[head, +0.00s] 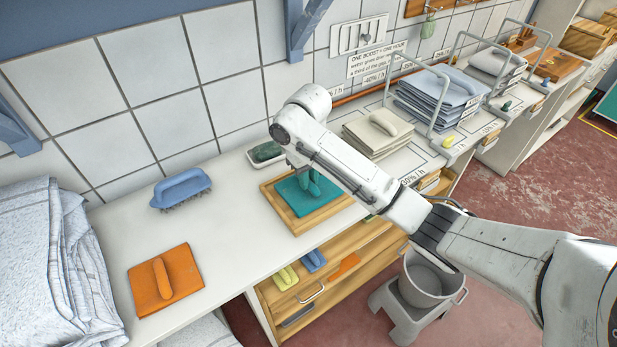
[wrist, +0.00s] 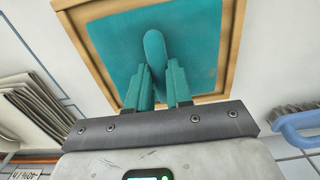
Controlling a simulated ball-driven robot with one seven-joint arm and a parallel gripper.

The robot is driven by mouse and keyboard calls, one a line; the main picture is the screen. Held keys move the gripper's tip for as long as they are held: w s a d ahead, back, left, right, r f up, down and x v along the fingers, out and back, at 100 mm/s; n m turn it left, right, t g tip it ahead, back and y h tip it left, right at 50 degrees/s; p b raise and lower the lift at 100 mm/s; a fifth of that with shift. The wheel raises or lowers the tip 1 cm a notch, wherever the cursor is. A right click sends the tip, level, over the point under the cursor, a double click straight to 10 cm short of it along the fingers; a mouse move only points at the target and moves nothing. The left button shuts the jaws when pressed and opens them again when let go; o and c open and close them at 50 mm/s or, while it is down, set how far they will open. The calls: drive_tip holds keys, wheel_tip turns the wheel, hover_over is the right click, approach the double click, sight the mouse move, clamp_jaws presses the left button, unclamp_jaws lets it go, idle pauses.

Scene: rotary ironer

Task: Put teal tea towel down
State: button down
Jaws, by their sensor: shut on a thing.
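The teal tea towel (head: 311,199) is a flat square with a raised teal handle on top. It lies within a wooden-framed tray (head: 275,218) on the white counter. In the wrist view the towel (wrist: 198,48) sits inside the wooden frame (wrist: 236,30), with its handle rising between my fingers. My gripper (wrist: 157,92) has teal fingers and is shut on the handle. In the head view my gripper (head: 309,182) is over the towel, partly hidden by my arm. Whether the towel rests fully on the tray bottom I cannot tell.
An orange towel (head: 182,283) and a blue brush (head: 181,188) are on the counter to the left. A small dish (head: 267,152) with a dark green item stands behind the tray. Cream towels (head: 378,134) are stacked to the right. Counter between brush and tray is clear.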

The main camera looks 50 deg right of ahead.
drive_tip(key=shift+f, duration=0.15)
drive_tip(key=c, duration=1)
unclamp_jaws()
wheel_tip(320, 180, up, 12)
drive_tip(key=p, duration=0.5)
drive_tip(key=w+a+f+n+t+y, duration=0.2)
drive_tip(key=w+a, duration=0.1)
drive_tip(key=a, duration=1.1)
drive_tip(key=s+a+f+t+y, duration=0.1)
drive_tip(key=s+a+f+y, duration=0.1)
drive_tip(key=s+a+f, duration=0.4)
drive_tip(key=s+a+f+h, duration=0.15)
drive_tip(key=s+f, duration=0.35)
drive_tip(key=s, duration=0.6)
drive_tip(key=s+d+h, duration=0.1)
drive_tip(key=s+d, duration=0.1)
drive_tip(key=s, duration=0.2)
drive_tip(key=s+d+f+g+h, duration=0.1)
drive_tip(key=s+d, duration=0.1)
drive_tip(key=s, duration=0.2)
drive_tip(key=s+d+f+h, duration=0.1)
drive_tip(key=s+d, duration=0.2)
drive_tip(key=s, duration=0.1)
drive_tip(key=shift+s+f+g, duration=0.2)
drive_tip(key=shift+s+g, duration=0.05)
drive_tip(key=shift+g, duration=0.15)
